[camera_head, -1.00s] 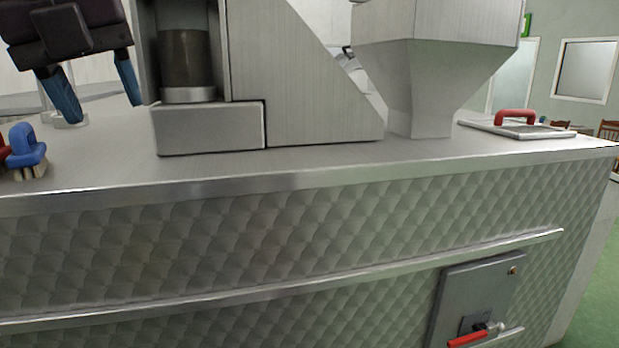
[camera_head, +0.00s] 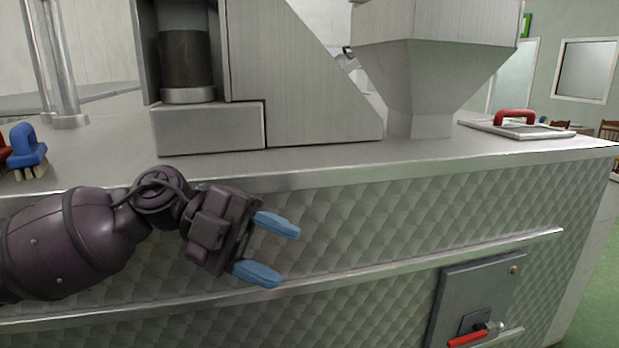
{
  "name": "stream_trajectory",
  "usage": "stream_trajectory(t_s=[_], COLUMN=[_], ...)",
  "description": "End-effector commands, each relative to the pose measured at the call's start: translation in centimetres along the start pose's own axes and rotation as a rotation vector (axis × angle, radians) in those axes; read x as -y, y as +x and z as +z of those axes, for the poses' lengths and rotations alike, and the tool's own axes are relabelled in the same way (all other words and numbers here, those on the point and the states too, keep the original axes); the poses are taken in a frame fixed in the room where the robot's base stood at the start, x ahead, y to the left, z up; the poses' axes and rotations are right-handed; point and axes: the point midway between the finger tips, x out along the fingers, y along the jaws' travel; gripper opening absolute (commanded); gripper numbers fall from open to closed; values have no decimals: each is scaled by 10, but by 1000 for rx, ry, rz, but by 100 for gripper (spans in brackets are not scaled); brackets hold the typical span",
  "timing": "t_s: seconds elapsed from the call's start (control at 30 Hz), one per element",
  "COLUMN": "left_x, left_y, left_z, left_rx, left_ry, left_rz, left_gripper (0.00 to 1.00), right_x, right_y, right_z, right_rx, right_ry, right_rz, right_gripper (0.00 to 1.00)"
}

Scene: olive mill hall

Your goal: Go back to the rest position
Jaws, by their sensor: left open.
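My left gripper (camera_head: 279,250) is in front of the steel counter's quilted front panel, below the counter edge. Its two blue fingers are apart and point to the right, with nothing between them. My left arm comes in from the left edge, dark purple, and hides part of the panel and the counter edge. My right gripper is not in view.
A red-handled valve (camera_head: 468,339) sticks out low right. Green floor (camera_head: 595,285) shows at right.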

Motion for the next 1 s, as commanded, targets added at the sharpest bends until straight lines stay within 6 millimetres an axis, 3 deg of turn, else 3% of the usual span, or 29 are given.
stream_trajectory(t_s=[0.27,0.57,0.77,1.0], left_x=[-20,-66,-122,-219], left_y=[4,-19,-42,-66], left_z=[30,74,104,128], left_rx=[-37,97,269,543], left_ry=[-85,-242,-393,-624], left_rz=[-443,-896,-1155,-1393], left_gripper=[52,52,52,52], right_x=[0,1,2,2], right_y=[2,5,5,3], right_z=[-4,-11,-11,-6], right_rx=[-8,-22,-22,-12], right_ry=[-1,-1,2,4], right_rz=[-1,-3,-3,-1], right_gripper=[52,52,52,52])
